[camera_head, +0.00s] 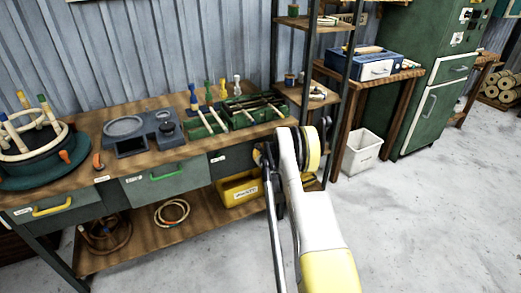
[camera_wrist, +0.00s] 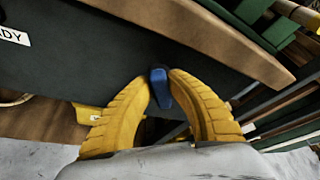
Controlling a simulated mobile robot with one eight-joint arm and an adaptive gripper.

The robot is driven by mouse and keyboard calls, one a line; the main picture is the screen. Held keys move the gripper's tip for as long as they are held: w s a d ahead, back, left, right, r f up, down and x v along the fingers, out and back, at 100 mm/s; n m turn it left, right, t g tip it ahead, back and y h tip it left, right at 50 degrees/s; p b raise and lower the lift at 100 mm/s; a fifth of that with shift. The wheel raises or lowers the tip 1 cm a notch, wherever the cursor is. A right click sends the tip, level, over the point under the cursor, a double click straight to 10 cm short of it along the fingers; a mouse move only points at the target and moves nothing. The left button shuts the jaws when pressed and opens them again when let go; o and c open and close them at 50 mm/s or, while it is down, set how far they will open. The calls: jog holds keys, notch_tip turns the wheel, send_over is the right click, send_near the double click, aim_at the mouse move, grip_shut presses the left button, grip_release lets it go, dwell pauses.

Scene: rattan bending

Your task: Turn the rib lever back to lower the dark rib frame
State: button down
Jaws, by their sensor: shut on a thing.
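My gripper (camera_wrist: 159,76) has its two yellow fingers closed around a small blue handle (camera_wrist: 161,92), which stands against a dark drawer front (camera_wrist: 100,52) under the wooden bench edge. In the head view my arm hides the fingers at the bench's right end. The round dark jig (camera_head: 40,165) with pale posts sits at the bench's far left, well away from my gripper. It bears an orange knob (camera_head: 64,156), and a separate orange lever (camera_head: 97,161) stands at the bench's front edge. I cannot tell which is the rib lever, nor make out the rib frame's height.
A grey tool plate (camera_head: 131,146) and a green tray (camera_head: 208,134) of sticks lie on the bench. A yellow bin (camera_head: 240,191) stands on the lower shelf. A dark rack (camera_head: 310,70) rises behind my arm. The floor at right is clear beyond a white bin (camera_head: 361,151).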

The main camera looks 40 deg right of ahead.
jog(key=n+h, duration=0.1)
jog(key=n, duration=0.1)
jog(key=n+h, duration=0.1)
jog(key=n, duration=0.1)
jog(key=shift+a+f+n+t, duration=0.15)
jog(key=shift+f+n+t, duration=0.05)
jog(key=shift+n+t, duration=0.1)
jog(key=shift+h, duration=0.4)
jog(key=c, duration=1.3)
grip_release()
jog(key=v, duration=0.7)
jog(key=shift+s, duration=0.2)
jog(key=shift+a, duration=0.1)
